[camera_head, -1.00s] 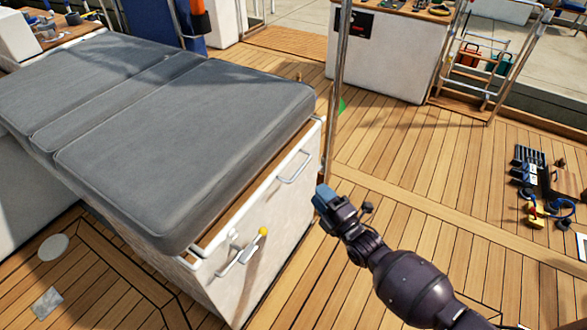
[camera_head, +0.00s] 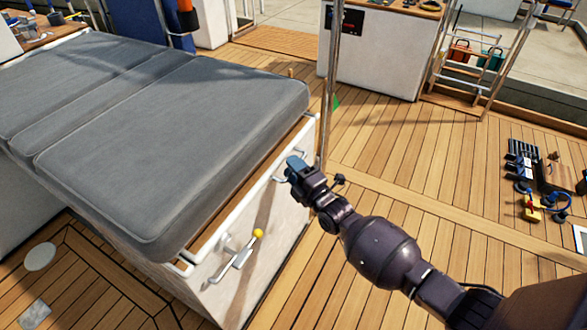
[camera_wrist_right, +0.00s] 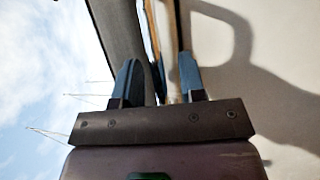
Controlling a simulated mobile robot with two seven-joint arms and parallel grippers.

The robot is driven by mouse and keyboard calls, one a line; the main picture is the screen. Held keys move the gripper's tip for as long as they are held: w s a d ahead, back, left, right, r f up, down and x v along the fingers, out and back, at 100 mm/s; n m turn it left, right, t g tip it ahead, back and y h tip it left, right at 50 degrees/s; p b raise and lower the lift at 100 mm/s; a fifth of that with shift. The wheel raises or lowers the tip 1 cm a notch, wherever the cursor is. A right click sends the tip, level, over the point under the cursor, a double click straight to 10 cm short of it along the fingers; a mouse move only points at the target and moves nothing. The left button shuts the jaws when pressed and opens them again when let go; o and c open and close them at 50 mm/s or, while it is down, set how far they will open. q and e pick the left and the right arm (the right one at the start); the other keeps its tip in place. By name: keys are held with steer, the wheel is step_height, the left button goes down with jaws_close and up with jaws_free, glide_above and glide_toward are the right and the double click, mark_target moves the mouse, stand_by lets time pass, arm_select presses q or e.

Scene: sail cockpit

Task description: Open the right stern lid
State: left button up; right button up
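A grey cushioned top (camera_head: 190,130) covers a white locker (camera_head: 240,290), with a wooden edge strip under the cushion. It lies flat. I cannot tell for sure whether this is the right stern lid. A metal handle (camera_head: 277,177) is on the locker's end face, partly hidden by my right gripper (camera_head: 293,165). In the right wrist view, my right gripper (camera_wrist_right: 160,78) has its blue fingers apart, with pale and wooden edges showing beyond the gap. Nothing is clearly held; contact with the handle cannot be told. My left gripper is out of view.
A lever with a yellow knob (camera_head: 258,233) sits on the locker's end face. A metal post (camera_head: 330,95) stands just beyond my right gripper. Tools (camera_head: 530,185) lie on the deck at the right. The wooden deck (camera_head: 420,165) between is clear.

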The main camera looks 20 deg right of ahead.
jaws_close()
steer(key=shift+r, duration=0.1)
